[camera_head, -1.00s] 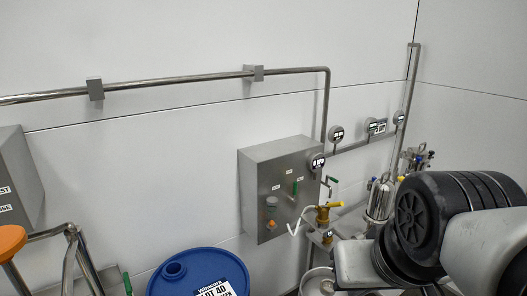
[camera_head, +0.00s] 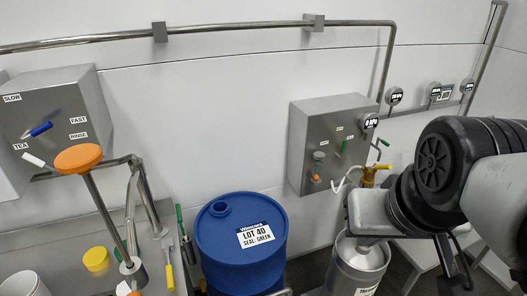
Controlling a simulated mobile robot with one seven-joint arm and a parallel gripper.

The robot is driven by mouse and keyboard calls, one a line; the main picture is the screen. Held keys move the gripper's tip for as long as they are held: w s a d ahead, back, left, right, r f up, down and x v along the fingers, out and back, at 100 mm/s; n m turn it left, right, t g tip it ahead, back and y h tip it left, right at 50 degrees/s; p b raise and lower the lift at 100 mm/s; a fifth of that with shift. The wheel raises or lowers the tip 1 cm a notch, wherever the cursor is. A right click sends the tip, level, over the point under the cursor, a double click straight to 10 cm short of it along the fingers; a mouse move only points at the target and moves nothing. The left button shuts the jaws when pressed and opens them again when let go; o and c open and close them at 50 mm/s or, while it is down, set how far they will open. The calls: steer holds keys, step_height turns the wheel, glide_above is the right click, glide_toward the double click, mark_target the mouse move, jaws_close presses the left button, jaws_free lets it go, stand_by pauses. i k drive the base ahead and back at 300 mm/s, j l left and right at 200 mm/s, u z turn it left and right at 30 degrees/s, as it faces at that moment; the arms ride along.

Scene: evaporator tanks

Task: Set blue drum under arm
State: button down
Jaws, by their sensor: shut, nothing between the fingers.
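The blue drum (camera_head: 222,258) stands upright at the bottom middle, its lid showing a round bung and a white label reading "LOT 40 SEAL: GREEN". Its lower part is cut off by the frame. My arm comes in from the right, well to the right of the drum and apart from it. My gripper cannot be made out. A bent steel pipe (camera_head: 134,205) rises left of the drum, beside a slanted rod with an orange disc (camera_head: 78,158) on top. I cannot tell which fixture is the task's arm.
A grey control box (camera_head: 330,145) is on the wall behind. At left are a labelled panel (camera_head: 50,110), a steel bench and a yellow lid (camera_head: 96,259).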

mark_target(240, 238)
steer(key=u, duration=0.8)
